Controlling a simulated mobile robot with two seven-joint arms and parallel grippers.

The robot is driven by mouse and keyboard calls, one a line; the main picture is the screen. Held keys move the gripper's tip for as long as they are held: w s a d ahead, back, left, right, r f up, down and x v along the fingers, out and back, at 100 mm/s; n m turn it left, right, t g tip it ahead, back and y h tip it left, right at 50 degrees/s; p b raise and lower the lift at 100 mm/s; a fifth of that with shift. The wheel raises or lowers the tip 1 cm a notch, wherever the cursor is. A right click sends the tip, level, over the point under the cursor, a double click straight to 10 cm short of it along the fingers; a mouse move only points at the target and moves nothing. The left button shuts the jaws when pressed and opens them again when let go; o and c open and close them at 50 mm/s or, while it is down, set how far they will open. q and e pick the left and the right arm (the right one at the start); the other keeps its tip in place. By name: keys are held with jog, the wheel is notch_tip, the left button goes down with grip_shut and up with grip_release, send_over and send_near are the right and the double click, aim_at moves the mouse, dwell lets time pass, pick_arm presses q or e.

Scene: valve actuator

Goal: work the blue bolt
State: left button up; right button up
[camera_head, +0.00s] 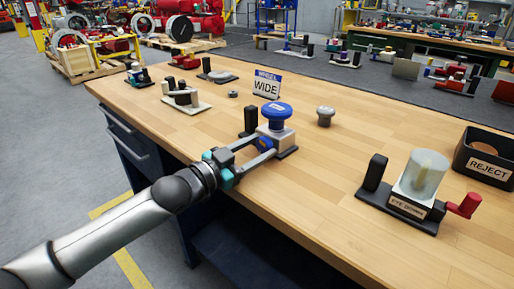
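The valve actuator is a pale block (281,137) on a dark base, with a large blue round cap (277,109) on top and a black upright post (250,121) beside it. A smaller blue bolt (265,144) is on the block's near left side. My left gripper (264,147) comes in from the lower left at that side. Its fingers are spread apart, one on each side of the blue bolt. Whether they touch it is too small to tell. My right gripper is not in view.
A "WIDE" sign (266,84) stands behind, and a grey knob (325,116) stands to the right. A fixture with a clear cylinder (421,174) and red handle is farther right, near a black reject bin (486,158). The wooden bench top (345,145) between is clear.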

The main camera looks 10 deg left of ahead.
pick_arm(q)
jog(key=o, duration=0.4)
jog(key=shift+s+a, duration=0.1)
jog(key=shift+s, duration=0.05)
jog(key=shift+p+v, duration=2.15)
jog(key=shift+v, duration=5.3)
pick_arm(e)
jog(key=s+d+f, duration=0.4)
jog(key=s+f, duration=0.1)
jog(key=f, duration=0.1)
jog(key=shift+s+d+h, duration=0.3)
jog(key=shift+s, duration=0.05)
